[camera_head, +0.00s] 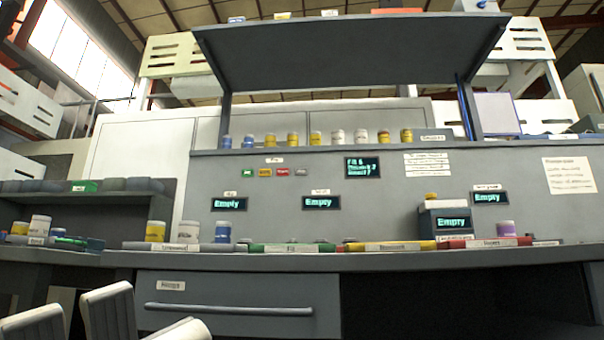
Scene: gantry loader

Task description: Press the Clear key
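A short row of small coloured keys sits on the grey back panel, left of the middle. A green key (248,174) is at the left end, then an orange-red key (265,172), a red key (282,172) and a grey key (301,172). Their lettering is too small to read, so I cannot tell which is the Clear key. A dark display (362,167) with cyan text is right of the keys.
The grey bench (400,261) carries jars and coloured labelled trays in front of the panel. Several displays read "Empty", one (321,202) below the keys. An upper shelf (350,45) overhangs. A drawer (237,302) is under the bench. White rounded parts show at lower left.

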